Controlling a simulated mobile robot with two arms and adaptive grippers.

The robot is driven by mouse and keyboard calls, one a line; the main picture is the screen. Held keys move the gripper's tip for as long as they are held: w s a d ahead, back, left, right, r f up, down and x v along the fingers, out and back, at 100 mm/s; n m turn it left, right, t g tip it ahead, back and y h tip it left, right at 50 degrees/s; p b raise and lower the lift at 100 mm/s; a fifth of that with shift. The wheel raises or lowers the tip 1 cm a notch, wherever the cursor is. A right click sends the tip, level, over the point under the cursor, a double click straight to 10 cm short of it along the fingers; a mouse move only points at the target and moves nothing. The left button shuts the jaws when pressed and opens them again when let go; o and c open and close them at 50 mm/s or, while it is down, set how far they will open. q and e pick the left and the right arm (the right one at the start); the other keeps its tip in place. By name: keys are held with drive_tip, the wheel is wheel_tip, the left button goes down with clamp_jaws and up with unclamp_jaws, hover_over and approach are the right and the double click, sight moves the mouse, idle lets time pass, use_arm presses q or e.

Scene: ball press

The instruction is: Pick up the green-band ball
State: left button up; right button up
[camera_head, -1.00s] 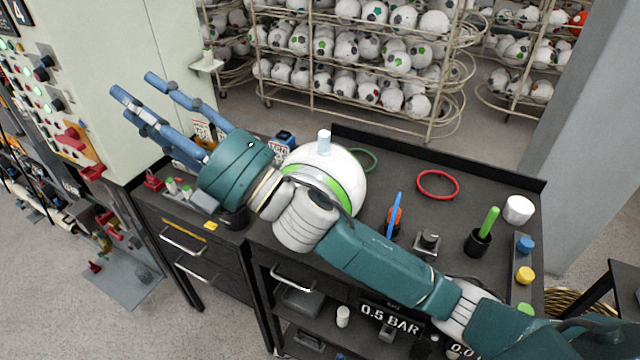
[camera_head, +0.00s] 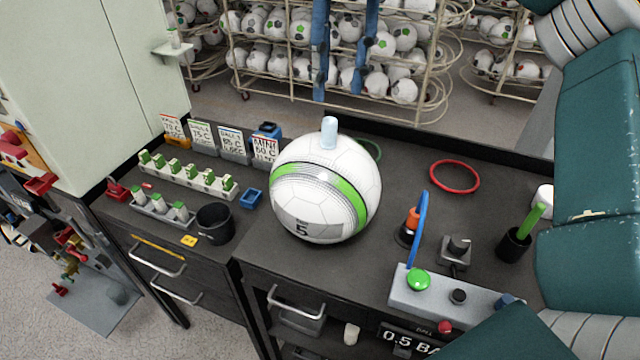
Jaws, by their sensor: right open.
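The green-band ball (camera_head: 325,190), white with a green band and a "5" label, rests on the dark bench top in the middle of the view. A pale cylindrical piece (camera_head: 329,132) stands on its top. My right gripper (camera_head: 341,92) comes in from the top edge with its two blue fingers pointing down. The fingers are apart, with nothing between them. In the picture they are above the ball and clear of it. The rest of that gripper is cut off by the top edge. My left gripper is not in view.
Left of the ball are a black cup (camera_head: 215,222), a rack of green-topped pieces (camera_head: 187,176) and small sign cards. Right of it are a blue-handled tool (camera_head: 419,230), a red ring (camera_head: 455,177), a knob block (camera_head: 457,248) and a grey button box (camera_head: 440,291).

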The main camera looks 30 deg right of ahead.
sight(330, 120)
drive_tip(key=f, duration=0.4)
drive_tip(key=shift+s+d+f+b, duration=0.1)
drive_tip(key=shift+d+f+b, duration=0.05)
drive_tip(key=shift+d+b, duration=0.2)
drive_tip(key=shift+f, duration=0.3)
drive_tip(key=shift+w+a+f+p, duration=0.1)
drive_tip(key=shift+w+f+p, duration=0.15)
drive_tip(key=shift+f+p, duration=0.25)
drive_tip(key=f, duration=0.1)
drive_tip(key=f+p, duration=0.1)
drive_tip(key=f, duration=0.1)
drive_tip(key=shift+w+a+f, duration=0.25)
drive_tip(key=shift+w+a, duration=0.05)
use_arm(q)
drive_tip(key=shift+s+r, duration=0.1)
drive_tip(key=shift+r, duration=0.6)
use_arm(e)
drive_tip(key=shift+w+f, duration=0.1)
drive_tip(key=shift+f, duration=0.3)
clamp_jaws()
drive_tip(key=shift+r, duration=0.1)
